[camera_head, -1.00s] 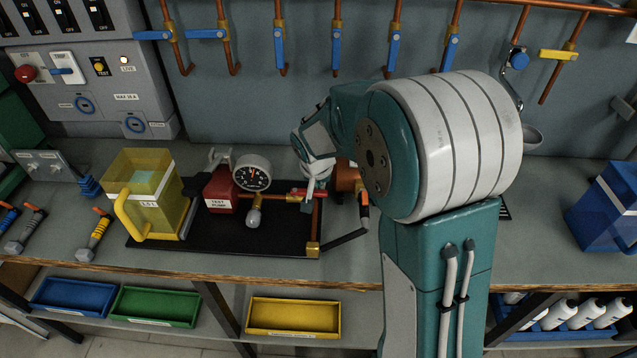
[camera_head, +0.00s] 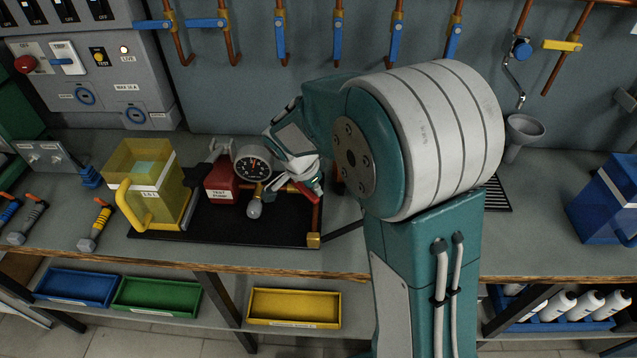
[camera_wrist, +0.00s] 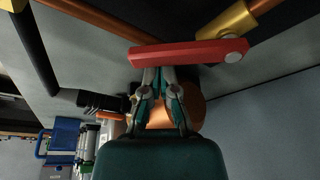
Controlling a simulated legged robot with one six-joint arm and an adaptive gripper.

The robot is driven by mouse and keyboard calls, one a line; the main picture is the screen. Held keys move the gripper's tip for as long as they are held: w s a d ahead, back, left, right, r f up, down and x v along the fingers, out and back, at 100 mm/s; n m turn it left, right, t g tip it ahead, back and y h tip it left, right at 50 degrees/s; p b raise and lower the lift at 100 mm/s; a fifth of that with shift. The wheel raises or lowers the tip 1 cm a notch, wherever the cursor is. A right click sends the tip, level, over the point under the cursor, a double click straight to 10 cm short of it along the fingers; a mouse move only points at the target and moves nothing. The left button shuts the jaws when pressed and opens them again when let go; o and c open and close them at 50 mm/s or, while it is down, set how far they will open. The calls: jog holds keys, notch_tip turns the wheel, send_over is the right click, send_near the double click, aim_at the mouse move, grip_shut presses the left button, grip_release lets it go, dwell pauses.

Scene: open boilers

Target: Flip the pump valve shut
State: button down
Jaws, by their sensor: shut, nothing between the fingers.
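The test pump (camera_head: 222,186) is a red block with a gauge (camera_head: 253,163) on a black base plate. Its valve has a red lever (camera_head: 306,193), which slants down to the right in the head view. In the wrist view the red lever (camera_wrist: 185,53) extends left from its pivot by a brass fitting (camera_wrist: 228,22) on a copper pipe. My gripper (camera_wrist: 157,74) is shut and empty, its fingertips right at the lever's side. I cannot tell whether they touch it. In the head view my gripper (camera_head: 312,186) partly hides the valve.
A yellow-handled container (camera_head: 150,190) stands left of the pump. Several blue-handled pipe valves (camera_head: 338,40) hang on the wall behind. A grey funnel (camera_head: 523,130) and a blue container (camera_head: 605,205) are at the right. The front bench edge is clear.

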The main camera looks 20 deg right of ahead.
jog(key=m, duration=0.1)
jog(key=a+m+g, duration=0.1)
jog(key=m, duration=0.1)
jog(key=shift+s+a, duration=0.15)
jog(key=shift+s, duration=0.25)
jog(key=a+m, duration=0.1)
jog(key=m, duration=0.1)
jog(key=a+m+g, duration=0.1)
jog(key=shift+s+m, duration=0.3)
jog(key=shift+m, duration=0.1)
jog(key=shift+a, duration=0.4)
